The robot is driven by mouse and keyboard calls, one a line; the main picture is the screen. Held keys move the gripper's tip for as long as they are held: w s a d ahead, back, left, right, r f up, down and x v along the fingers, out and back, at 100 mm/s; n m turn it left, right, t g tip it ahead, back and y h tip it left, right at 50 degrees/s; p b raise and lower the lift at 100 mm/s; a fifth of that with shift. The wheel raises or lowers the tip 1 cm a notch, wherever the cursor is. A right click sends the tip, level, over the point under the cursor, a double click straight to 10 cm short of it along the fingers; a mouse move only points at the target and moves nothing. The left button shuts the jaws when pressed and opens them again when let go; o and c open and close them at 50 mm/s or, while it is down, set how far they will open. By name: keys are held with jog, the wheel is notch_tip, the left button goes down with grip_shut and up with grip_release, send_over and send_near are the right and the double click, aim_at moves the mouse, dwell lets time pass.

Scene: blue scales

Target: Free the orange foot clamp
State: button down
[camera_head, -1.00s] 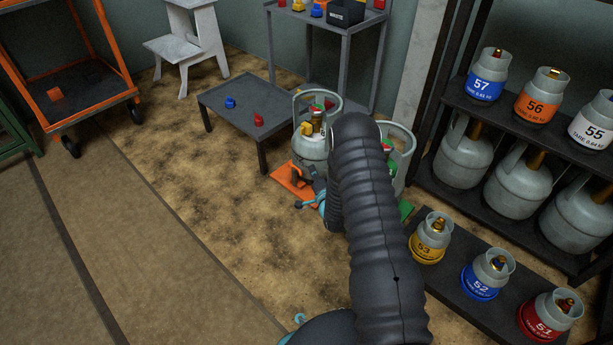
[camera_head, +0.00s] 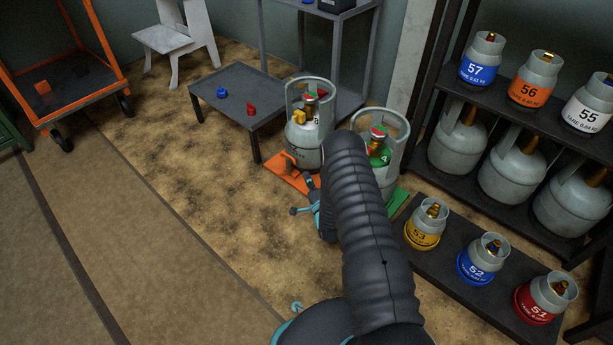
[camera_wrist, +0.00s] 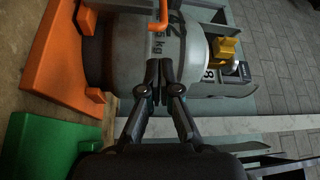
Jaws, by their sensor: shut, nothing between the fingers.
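The orange foot clamp (camera_head: 280,177) lies on the floor under a grey gas cylinder (camera_head: 305,143) that stands upright. In the wrist view its orange plate (camera_wrist: 58,62) is at the left. An orange bar (camera_wrist: 160,14) crosses the cylinder body near the top edge, and a second orange piece (camera_wrist: 95,98) sits by the cylinder's foot. My gripper (camera_wrist: 163,72) is shut and empty in the wrist view, its fingertips in front of the grey cylinder wall (camera_wrist: 125,55); I cannot tell whether they touch it. In the head view my arm hides most of the gripper.
A green-marked cylinder (camera_head: 382,150) stands on a green plate (camera_head: 398,200) to the right. A low grey table (camera_head: 235,95) is behind left. Shelves of cylinders and a low rack (camera_head: 455,258) are on the right. The floor at left is open.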

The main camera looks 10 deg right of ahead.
jog(key=w, duration=0.5)
jog(key=w+a+r+b, duration=0.1)
jog(key=w, duration=0.2)
jog(key=shift+s, duration=0.15)
